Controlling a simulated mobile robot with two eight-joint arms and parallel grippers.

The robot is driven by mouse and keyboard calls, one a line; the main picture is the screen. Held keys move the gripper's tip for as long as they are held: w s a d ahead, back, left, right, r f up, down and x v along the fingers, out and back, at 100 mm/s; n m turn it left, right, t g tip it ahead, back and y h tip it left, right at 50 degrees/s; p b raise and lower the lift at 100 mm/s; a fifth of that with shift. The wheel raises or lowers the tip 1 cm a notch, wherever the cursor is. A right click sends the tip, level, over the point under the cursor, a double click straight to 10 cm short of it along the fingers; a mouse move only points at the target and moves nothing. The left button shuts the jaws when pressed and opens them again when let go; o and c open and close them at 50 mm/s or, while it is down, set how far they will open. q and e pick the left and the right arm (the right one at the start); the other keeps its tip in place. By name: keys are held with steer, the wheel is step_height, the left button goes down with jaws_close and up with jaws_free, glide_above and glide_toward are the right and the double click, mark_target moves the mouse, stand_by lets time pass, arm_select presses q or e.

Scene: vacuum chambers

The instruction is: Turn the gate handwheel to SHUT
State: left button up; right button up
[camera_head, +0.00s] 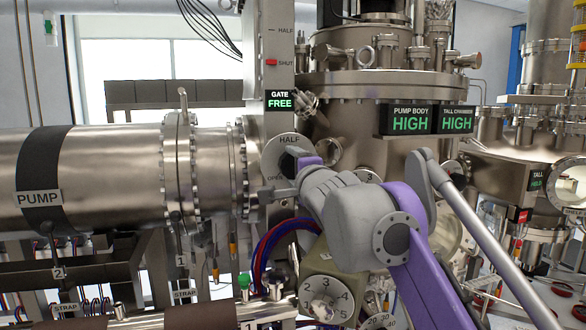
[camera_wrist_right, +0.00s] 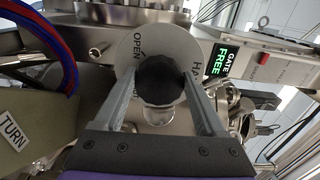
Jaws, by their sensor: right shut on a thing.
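The gate handwheel is a dark faceted knob (camera_wrist_right: 162,80) on a pale round dial plate (camera_wrist_right: 128,50), where OPEN and part of HALF can be read in the right wrist view. My right gripper (camera_wrist_right: 161,88) is shut on the knob, one finger on each side. In the head view the gripper (camera_head: 288,172) reaches the dial plate (camera_head: 290,141) from the right and hides much of it; HALF shows at its top and OPEN at its left. A small display (camera_head: 280,100) above reads GATE FREE. My left gripper is not in view.
A red marker (camera_head: 271,62) sits beside SHUT on the upright scale above the display. The PUMP pipe (camera_head: 100,180) runs left. HIGH displays (camera_head: 411,120) hang on the chamber at right. Red and blue hoses (camera_head: 268,245) and a numbered knob (camera_head: 325,293) lie below my arm.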

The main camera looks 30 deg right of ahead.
steer(key=shift+m, duration=0.3)
steer(key=o, duration=1.3)
steer(key=shift+b+v, duration=0.8)
steer(key=shift+v, duration=4.6)
